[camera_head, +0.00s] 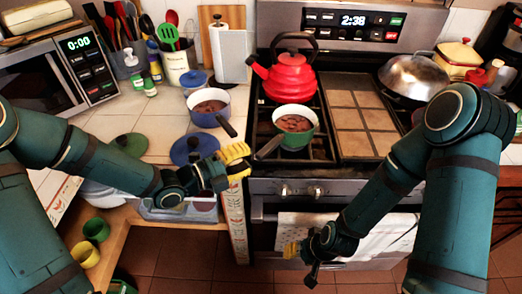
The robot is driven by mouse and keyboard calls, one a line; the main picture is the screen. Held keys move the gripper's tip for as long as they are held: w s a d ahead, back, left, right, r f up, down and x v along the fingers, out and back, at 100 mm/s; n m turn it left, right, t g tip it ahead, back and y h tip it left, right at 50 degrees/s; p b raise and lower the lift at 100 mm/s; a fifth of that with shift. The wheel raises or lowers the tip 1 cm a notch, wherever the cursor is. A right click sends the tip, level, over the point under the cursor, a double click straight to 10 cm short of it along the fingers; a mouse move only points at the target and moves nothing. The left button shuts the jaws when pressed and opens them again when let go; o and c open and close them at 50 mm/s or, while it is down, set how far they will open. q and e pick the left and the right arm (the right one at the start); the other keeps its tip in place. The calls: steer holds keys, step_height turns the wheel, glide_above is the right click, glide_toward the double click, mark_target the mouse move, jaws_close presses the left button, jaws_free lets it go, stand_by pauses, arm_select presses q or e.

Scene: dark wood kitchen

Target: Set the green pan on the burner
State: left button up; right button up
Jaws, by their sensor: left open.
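The green pan (288,139), with brown food in it, sits upright on the front left burner area of the stove (320,160). Its dark handle points down-left toward the counter. The red kettle (288,78) stands right behind it. My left gripper (237,157), with yellow fingertips, is open and empty just left of the handle's end, over the counter edge, apparently apart from it. My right gripper (297,250) hangs low in front of the oven door, away from the pan; its fingers are too unclear to read.
A blue pan (203,121) with brown food and a blue lid (180,150) are on the counter left of the stove. A green lid (130,144) lies further left. A tiled griddle (362,120) covers the stove's middle. A metal dome (413,75) stands at the back right.

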arm_select(q)
steer(key=v, duration=0.5)
step_height(320, 180, down, 14)
steer(key=n+g+y, duration=0.2)
steer(key=n+y, duration=0.4)
steer(key=n, duration=1)
steer(key=s+f+n+g+y, duration=0.4)
steer(key=s+f+n+g, duration=0.1)
steer(key=s+f+n, duration=0.6)
steer(key=n, duration=0.2)
steer(key=shift+s+n+g, duration=0.35)
steer(key=shift+n+g, duration=0.05)
